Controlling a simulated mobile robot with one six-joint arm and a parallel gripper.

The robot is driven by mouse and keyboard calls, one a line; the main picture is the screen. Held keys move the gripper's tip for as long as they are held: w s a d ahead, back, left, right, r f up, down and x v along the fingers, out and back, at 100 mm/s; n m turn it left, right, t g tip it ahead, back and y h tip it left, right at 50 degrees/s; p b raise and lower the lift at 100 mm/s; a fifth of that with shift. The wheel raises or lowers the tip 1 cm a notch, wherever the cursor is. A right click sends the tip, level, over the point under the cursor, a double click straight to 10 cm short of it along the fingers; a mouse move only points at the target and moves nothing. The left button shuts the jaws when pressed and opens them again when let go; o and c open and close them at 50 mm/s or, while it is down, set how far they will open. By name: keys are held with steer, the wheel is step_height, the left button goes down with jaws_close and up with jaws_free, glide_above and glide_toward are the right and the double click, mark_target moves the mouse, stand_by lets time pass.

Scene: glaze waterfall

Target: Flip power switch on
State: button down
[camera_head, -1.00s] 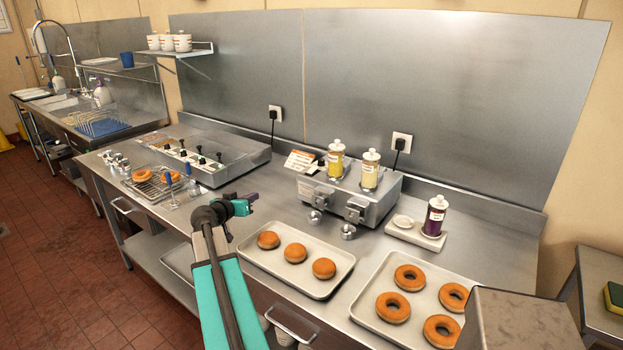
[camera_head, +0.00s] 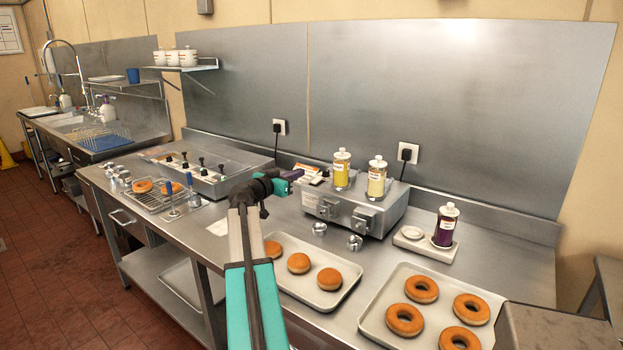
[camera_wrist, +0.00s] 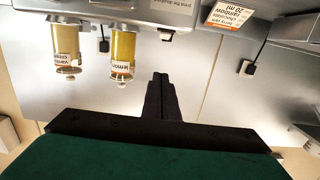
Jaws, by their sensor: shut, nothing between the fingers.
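I cannot clearly make out a power switch in either view. The steel filling machine (camera_head: 352,212) carries two yellow-filled bottles and has two block-like fittings on its front. To its left stands the low steel warmer unit (camera_head: 215,172) with several dark knobs on top. A wall socket with a black plug (camera_head: 407,153) is behind the filling machine, and another (camera_head: 279,127) is behind the warmer. My gripper (camera_head: 296,174) is shut and empty, above the counter at the filling machine's left end. In the upside-down wrist view, its dark fingers (camera_wrist: 160,92) are together, touching nothing visible.
A printed card (camera_head: 312,174) is partly behind my gripper. A tray of buns (camera_head: 340,296) and a tray of ring doughnuts (camera_head: 372,318) lie in front. A purple bottle (camera_head: 445,226) stands right of the machine. A doughnut rack (camera_head: 150,200) is left.

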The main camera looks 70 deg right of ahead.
steer(key=shift+d, duration=0.1)
steer(key=p, duration=0.3)
glide_above(314, 182)
steer(key=a, duration=0.1)
steer(key=shift+w+f, duration=0.15)
steer(key=shift+f, duration=0.1)
steer(key=shift+d+f+p, duration=0.2)
steer(key=shift+f+p, duration=0.1)
steer(key=shift+f, duration=0.2)
steer(key=shift+d+f+p, duration=0.15)
steer(key=shift+f+p, duration=0.1)
steer(key=shift+f, duration=0.25)
steer(key=shift+s+d+f+p, duration=0.1)
steer(key=shift+f+p, duration=0.05)
steer(key=shift+f, duration=0.4)
steer(key=shift+s+d+f+p, duration=0.1)
steer(key=shift+f+p, duration=0.05)
steer(key=shift+f, duration=0.35)
